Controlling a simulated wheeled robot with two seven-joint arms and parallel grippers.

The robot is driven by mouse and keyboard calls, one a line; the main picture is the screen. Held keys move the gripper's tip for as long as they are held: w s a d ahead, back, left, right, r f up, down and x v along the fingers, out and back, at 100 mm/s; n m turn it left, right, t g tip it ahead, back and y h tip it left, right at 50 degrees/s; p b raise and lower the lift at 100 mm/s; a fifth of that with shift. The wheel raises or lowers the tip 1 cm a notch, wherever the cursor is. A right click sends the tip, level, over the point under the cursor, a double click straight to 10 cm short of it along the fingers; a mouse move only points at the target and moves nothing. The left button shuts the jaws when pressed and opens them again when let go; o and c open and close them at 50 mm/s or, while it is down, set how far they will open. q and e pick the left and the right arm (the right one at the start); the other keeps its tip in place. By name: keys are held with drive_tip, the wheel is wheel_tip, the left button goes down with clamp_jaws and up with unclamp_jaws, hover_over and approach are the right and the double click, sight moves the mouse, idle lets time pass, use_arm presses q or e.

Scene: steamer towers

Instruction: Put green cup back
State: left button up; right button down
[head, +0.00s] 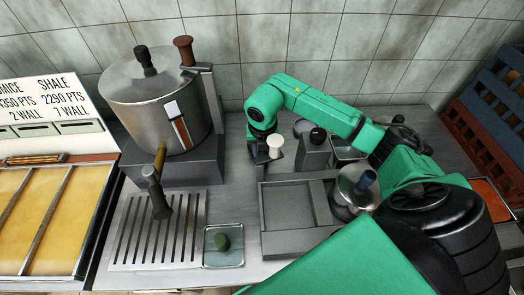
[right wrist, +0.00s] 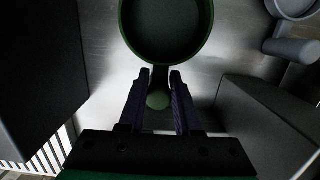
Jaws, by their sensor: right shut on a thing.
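The green cup (right wrist: 166,55) shows at the top of the right wrist view, dark inside, with a round-ended handle (right wrist: 157,100) toward me. My right gripper (right wrist: 160,78) is shut on that handle, one finger on each side. In the head view, my right gripper (head: 262,152) is over the counter between the big steel pot and the grey block. My left gripper is in no view.
A big steel pot (head: 150,105) stands left on a dark base, above a slotted drain grate (head: 158,235). A small tray (head: 223,260) holds a dark green lump (head: 222,242). A grey block (head: 313,152) and a lidded metal pot (head: 352,190) stand right of the gripper.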

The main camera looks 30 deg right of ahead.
drive_tip(key=shift+f+b, duration=0.4)
drive_tip(key=shift+f, duration=0.05)
drive_tip(key=c, duration=0.5)
unclamp_jaws()
drive_tip(key=shift+r, duration=0.45)
drive_tip(key=r, duration=0.4)
drive_tip(key=s+r+b, duration=0.1)
drive_tip(key=r, duration=0.4)
drive_tip(key=s+r, duration=0.1)
drive_tip(key=r, duration=0.3)
drive_tip(key=shift+a+r+b, duration=0.25)
drive_tip(key=shift+a+b, duration=0.15)
drive_tip(key=shift+w, duration=0.1)
